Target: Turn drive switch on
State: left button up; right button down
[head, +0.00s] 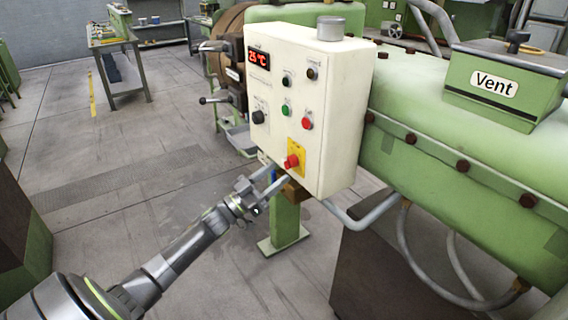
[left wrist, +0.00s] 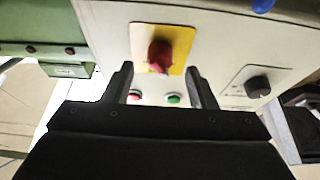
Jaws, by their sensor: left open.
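A cream control box (head: 345,120) stands in the middle of the head view. On its front is a red rotary switch (head: 291,161) on a yellow plate (head: 297,146); the switch also shows in the left wrist view (left wrist: 160,55). A black knob (head: 259,117) sits further up at the left, and it shows in the left wrist view (left wrist: 258,86). I cannot read which one is labelled drive. My left gripper (head: 274,180) is open and empty, just below the red switch. In the left wrist view its fingers lie either side of the switch's line, apparently apart from it. My right gripper is not in view.
The box also carries a green button (head: 286,110), a red button (head: 307,122) and a red display (head: 259,57). A green machine barrel (head: 440,140) with a vent cover (head: 500,85) lies to the right. A grey pipe (head: 360,220) runs below. Open floor (head: 130,180) lies left.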

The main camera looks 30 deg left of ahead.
aim_at(287, 166)
pick_arm(q)
jog(key=shift+p+x, duration=0.35)
jog(key=shift+x, duration=1.55)
jog(key=c, duration=1)
jog(key=shift+o, duration=0.2)
jog(key=shift+f, duration=0.1)
